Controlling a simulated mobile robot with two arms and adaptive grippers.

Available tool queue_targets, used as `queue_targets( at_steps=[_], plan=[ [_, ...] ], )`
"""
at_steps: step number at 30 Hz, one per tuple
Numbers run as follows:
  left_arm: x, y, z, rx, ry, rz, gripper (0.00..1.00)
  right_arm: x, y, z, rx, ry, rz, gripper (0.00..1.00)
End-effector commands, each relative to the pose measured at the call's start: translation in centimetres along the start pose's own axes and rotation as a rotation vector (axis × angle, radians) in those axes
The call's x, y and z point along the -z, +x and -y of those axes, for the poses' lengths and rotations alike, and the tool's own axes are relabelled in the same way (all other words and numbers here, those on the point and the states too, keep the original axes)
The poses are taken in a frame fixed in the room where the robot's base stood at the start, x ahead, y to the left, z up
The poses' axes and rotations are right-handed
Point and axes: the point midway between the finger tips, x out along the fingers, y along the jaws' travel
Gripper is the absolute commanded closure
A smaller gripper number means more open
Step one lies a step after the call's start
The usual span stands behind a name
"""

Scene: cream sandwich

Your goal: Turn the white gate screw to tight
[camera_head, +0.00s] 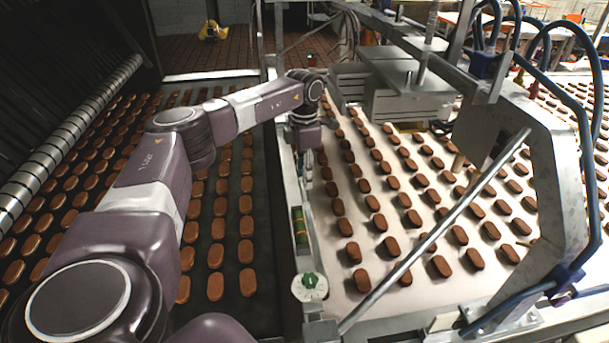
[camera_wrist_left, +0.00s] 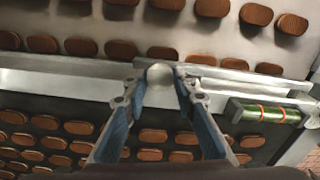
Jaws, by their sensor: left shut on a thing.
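The white gate screw (camera_wrist_left: 160,74) shows in the left wrist view as a pale round knob at the metal rail between the two belts. My left gripper (camera_wrist_left: 160,88) is shut on it, with one blue-grey finger on each side of the knob. In the head view my left arm reaches forward from the lower left, and the left gripper (camera_head: 306,170) points down at the rail. The screw is hidden behind the gripper there. My right gripper is not in view.
A dark belt (camera_head: 204,314) and a white belt (camera_head: 330,278) carry rows of brown biscuits on either side of the rail. A green vial (camera_head: 300,228) and a white-and-green knob (camera_head: 309,286) sit nearer along the rail. A metal machine frame (camera_head: 535,160) stands at right.

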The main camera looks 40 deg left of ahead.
Motion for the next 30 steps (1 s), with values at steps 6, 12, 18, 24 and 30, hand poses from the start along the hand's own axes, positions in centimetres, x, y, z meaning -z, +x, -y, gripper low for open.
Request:
queue_targets(
  at_steps=[6,12,18,24,30],
  plan=[
    [-0.02,-0.06,-0.05,-0.002,0.0,0.001,0.69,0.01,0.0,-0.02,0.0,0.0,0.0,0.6],
    [-0.02,-0.03,-0.02,-0.001,-0.001,0.0,0.57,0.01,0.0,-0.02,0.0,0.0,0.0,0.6],
    [-0.01,0.01,0.01,0.0,-0.003,0.0,0.57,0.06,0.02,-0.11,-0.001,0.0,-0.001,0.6],
    [-0.04,0.02,0.02,0.0,-0.078,0.001,0.57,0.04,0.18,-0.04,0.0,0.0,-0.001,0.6],
    [-0.06,0.06,-0.01,-0.001,-0.28,0.002,0.57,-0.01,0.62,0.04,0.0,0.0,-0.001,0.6]
  ],
)
